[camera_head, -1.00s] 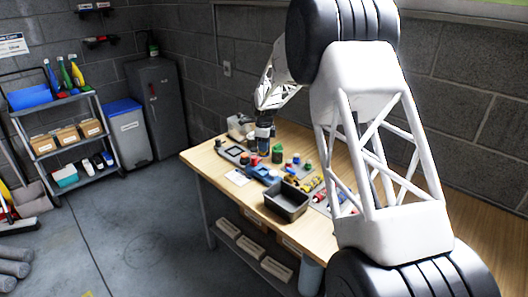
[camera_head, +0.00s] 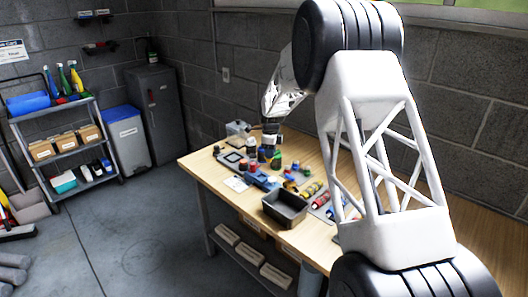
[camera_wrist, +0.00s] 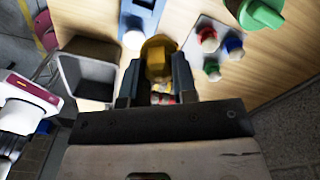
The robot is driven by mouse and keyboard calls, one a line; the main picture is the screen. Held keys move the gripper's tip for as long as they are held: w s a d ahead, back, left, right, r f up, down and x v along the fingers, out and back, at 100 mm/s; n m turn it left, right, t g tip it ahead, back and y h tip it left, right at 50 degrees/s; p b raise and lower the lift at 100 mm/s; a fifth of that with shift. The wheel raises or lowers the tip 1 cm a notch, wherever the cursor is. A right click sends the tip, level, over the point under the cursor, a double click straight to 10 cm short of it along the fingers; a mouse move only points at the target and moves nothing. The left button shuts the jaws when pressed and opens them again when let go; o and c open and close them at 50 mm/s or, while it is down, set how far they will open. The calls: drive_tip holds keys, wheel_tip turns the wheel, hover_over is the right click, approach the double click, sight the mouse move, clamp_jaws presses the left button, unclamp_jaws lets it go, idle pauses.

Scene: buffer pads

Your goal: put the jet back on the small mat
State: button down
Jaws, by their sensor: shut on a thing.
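My gripper (camera_wrist: 157,78) is shut on a yellow, brass-like piece, the jet (camera_wrist: 157,60), which sits between the two dark fingers in the wrist view. In the head view my gripper (camera_head: 271,141) is over the far part of the workbench, and the jet cannot be made out there. A small light grey mat (camera_wrist: 222,28) with red, blue and green capped pieces lies to the right of the fingers in the wrist view. It is apart from the jet. I cannot tell for sure whether this is the small mat of the task.
A dark grey bin (camera_head: 286,207) stands at the bench's front edge; it also shows left of the fingers in the wrist view (camera_wrist: 72,72). A green knobbed piece (camera_wrist: 262,12) is at the upper right. Bare wood (camera_wrist: 265,65) shows on the right.

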drive_tip(key=w+d+f, duration=0.1)
drive_tip(key=d+f, duration=0.3)
drive_tip(key=d, duration=0.9)
drive_tip(key=shift+w+d, duration=0.2)
drive_tip(key=shift+f, duration=0.15)
drive_tip(key=shift+f, duration=2.6)
drive_tip(key=shift+f, duration=1.15)
drive_tip(key=c, duration=0.8)
unclamp_jaws()
drive_tip(key=shift+r, duration=0.1)
drive_tip(key=shift+r, duration=3.8)
drive_tip(key=shift+r, duration=0.1)
